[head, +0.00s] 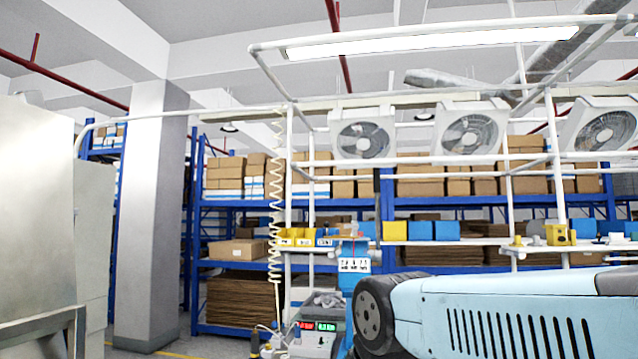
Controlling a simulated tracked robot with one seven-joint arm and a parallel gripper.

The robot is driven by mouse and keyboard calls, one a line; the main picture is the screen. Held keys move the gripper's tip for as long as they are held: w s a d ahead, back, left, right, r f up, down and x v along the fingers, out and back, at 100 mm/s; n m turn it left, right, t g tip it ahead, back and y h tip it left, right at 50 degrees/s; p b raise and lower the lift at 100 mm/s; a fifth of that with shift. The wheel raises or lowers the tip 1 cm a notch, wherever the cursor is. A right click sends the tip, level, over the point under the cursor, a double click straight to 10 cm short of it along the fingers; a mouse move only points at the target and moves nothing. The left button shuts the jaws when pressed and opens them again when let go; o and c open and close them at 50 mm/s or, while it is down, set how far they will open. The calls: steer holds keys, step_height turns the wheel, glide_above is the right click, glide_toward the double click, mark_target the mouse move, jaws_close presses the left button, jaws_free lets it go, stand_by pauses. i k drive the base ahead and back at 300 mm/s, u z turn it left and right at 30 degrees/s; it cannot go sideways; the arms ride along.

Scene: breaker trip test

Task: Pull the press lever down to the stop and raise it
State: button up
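A blue upright machine (354,262) with a white label stands just right of centre in the head view. It looks like the press. A thin dark upright bar (377,195) rises beside it; I cannot tell for sure whether this is the press lever. The lower part of the machine is hidden behind my large light-blue arm link, which fills the lower right. My gripper is not in view, so its hold and its place relative to the lever do not show.
A grey device (313,340) with red and green displays stands left of the blue machine. Yellow bins (298,237), a white pipe frame with fans (363,140) and blue shelving with cartons stand behind. A pillar (150,220) stands left.

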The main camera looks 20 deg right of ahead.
mark_target(376, 169)
steer(key=u, duration=0.1)
steer(key=i, duration=1.1)
steer(key=z, duration=0.7)
